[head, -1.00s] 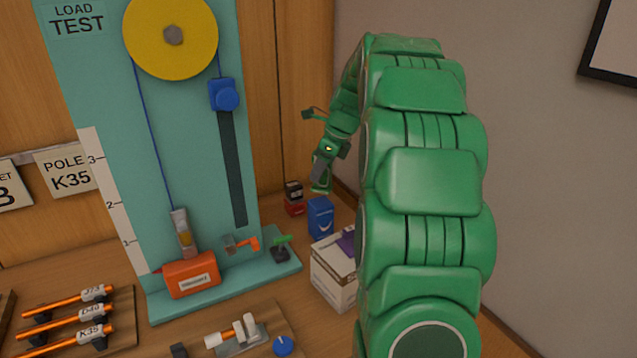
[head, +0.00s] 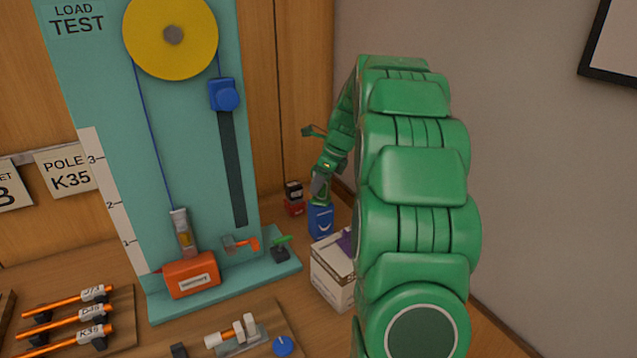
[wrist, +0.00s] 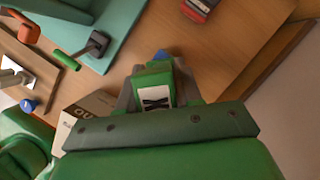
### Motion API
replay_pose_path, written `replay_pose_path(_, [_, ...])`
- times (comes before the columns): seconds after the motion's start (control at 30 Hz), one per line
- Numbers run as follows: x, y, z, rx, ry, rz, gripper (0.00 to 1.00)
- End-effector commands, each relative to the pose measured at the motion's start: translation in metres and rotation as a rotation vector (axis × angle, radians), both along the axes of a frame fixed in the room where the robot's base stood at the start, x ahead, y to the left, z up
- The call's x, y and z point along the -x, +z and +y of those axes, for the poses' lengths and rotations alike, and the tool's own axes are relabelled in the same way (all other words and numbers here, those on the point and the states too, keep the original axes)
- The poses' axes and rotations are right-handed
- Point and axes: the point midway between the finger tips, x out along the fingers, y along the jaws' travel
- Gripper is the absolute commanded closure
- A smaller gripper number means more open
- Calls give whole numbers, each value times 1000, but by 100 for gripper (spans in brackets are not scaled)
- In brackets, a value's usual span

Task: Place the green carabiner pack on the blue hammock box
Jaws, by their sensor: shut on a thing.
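The blue hammock box (head: 320,225) stands upright on the counter at the right of the load-test stand. In the head view my gripper (head: 320,196) is right above it and hides part of its top. In the wrist view my gripper (wrist: 157,92) is shut on the green carabiner pack (wrist: 154,77), which has a white label with a dark mark. A small piece of the blue box (wrist: 161,55) shows just past the pack's far end. I cannot tell whether the pack touches the box.
A white carton (head: 333,278) with a purple item on top stands in front of the blue box. A small red and black item (head: 294,198) is behind it to the left. The teal load-test stand (head: 225,285) is at the left, and a grey wall is on the right.

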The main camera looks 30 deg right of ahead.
Motion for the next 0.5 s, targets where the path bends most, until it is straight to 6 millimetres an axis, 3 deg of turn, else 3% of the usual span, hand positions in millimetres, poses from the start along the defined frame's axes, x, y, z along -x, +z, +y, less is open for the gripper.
replay_pose_path(0.1, [0,-3,0,0,0,0,100])
replay_pose_path(0.13, [0,-3,0,0,0,0,64])
replay_pose_path(0.3, [0,-3,0,0,0,0,40])
replay_pose_path(0.5, [0,-3,0,0,0,0,40])
